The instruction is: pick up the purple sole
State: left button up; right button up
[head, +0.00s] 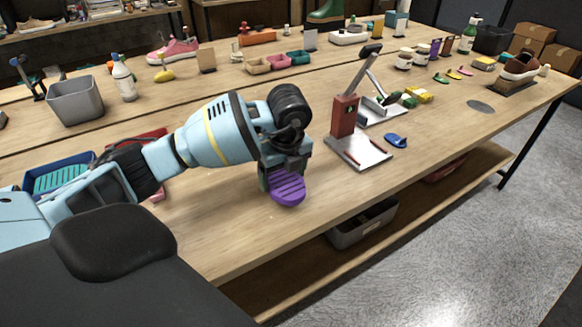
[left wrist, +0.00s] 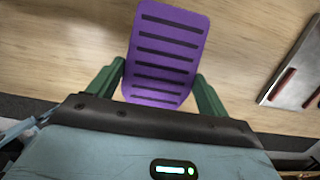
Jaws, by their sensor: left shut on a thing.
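The purple sole (head: 288,189) is a flat ribbed piece. It shows below my left gripper (head: 279,176) near the table's front edge in the head view. In the left wrist view the purple sole (left wrist: 166,50) lies between the two green fingers of my left gripper (left wrist: 162,85), which is shut on its sides. I cannot tell surely whether the sole is clear of the wooden table (head: 232,228) or touching it. My right gripper is not in view.
A metal stand with a red block (head: 344,116) is just right of my left gripper, with a blue piece (head: 395,140) beside it. A blue tray (head: 60,177) is behind my left arm. A grey bin (head: 362,224) sits on the lower shelf.

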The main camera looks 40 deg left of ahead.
pick_arm(q)
jog(key=s, duration=0.3)
jog(key=s+d, duration=0.1)
jog(key=s, duration=0.3)
jog(key=s+r, duration=0.1)
jog(key=s, duration=0.3)
jog(key=shift+d, duration=0.4)
